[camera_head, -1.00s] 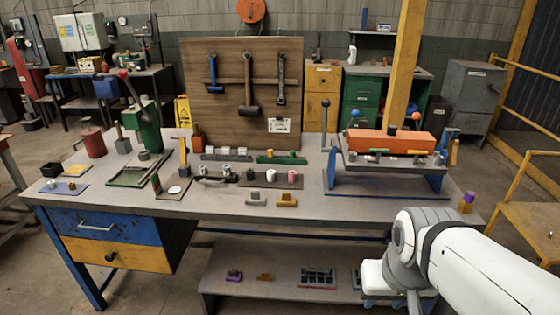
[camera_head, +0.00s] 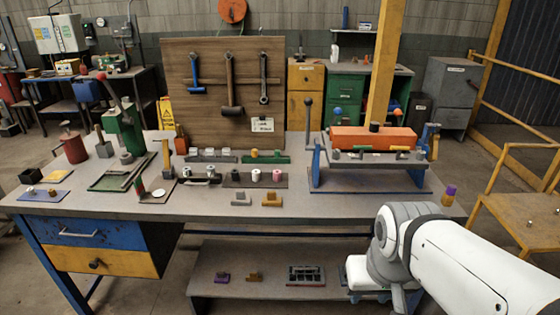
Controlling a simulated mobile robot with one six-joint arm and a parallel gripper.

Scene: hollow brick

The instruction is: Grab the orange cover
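A long orange block-shaped cover (camera_head: 350,139) with a dark knob on top sits on a raised grey and blue fixture (camera_head: 330,180) at the right of the workbench. A smaller orange-yellow piece (camera_head: 271,200) lies near the front edge of the bench; I cannot tell whether it is also a cover. My white and grey arm reaches in from the lower right, in front of the bench and below the fixture. Its fingers do not show, and the arm is apart from the orange cover.
The workbench (camera_head: 330,212) holds several small parts, a green press (camera_head: 124,130) and an upright tool board (camera_head: 195,120). Levers stand beside the fixture. A yellow post (camera_head: 385,70) rises behind it. A low shelf (camera_head: 225,258) is under the bench. A yellow railing is at right.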

